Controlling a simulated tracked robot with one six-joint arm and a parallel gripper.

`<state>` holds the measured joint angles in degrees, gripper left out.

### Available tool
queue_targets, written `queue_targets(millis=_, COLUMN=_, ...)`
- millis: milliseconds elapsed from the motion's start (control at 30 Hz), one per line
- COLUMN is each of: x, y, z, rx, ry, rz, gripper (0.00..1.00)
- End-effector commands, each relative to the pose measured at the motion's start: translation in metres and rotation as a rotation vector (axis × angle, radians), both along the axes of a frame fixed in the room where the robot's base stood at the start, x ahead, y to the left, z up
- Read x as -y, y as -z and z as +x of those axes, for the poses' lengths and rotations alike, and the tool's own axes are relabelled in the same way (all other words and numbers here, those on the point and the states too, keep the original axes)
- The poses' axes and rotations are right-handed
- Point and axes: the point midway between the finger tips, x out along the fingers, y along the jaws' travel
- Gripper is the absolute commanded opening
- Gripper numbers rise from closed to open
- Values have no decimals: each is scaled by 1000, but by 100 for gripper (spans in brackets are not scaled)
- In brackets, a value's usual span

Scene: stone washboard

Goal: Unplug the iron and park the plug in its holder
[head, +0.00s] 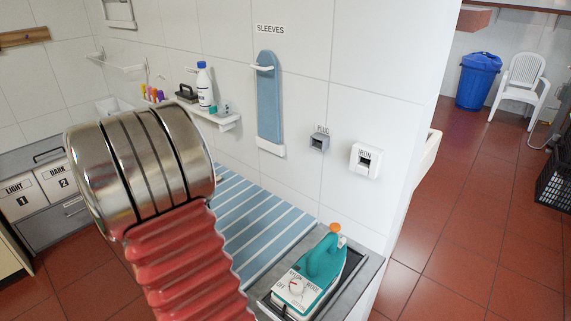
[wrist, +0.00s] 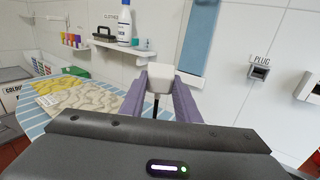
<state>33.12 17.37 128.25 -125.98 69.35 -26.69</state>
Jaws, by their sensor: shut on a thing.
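My gripper (wrist: 160,88) shows in the wrist view with its purple fingers shut on a white plug (wrist: 160,76). A dark cord hangs below the plug. The plug is clear of the wall socket. The grey holder (wrist: 259,72) marked PLUG is on the wall to the right of the gripper; it also shows in the head view (head: 319,142) and looks empty. The white socket (head: 366,160) marked IRON is to its right, with nothing plugged in. The teal iron (head: 318,270) stands on a tray below. In the head view my arm hides the gripper and plug.
A blue sleeve board (head: 269,100) hangs on the wall left of the holder. A shelf (head: 226,122) with a bottle (head: 204,87) is further left. Folded cloths (wrist: 85,100) lie on the striped ironing surface (head: 250,220). The wall around the holder is clear.

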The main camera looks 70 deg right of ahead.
Motion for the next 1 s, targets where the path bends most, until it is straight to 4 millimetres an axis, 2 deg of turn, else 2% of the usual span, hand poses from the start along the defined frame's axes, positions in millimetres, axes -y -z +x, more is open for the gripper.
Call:
queue_targets(millis=33, x=14, y=0, z=-20, rx=0, ry=49, rz=0, gripper=0)
queue_targets(millis=100, x=30, y=1, z=-44, rx=-1, ry=109, rz=2, gripper=0)
queue_targets(millis=300, x=69, y=2, z=-119, rx=-3, ry=285, rz=7, gripper=0)
queue_targets(millis=500, x=95, y=3, z=-192, rx=-4, ry=447, rz=13, gripper=0)
queue_targets(millis=600, x=101, y=4, z=-218, rx=-5, ry=503, rz=16, gripper=0)
queue_targets(millis=733, x=104, y=4, z=-233, rx=-6, ry=537, rz=17, gripper=0)
queue_targets(millis=1000, x=104, y=5, z=-235, rx=-6, ry=541, rz=18, gripper=0)
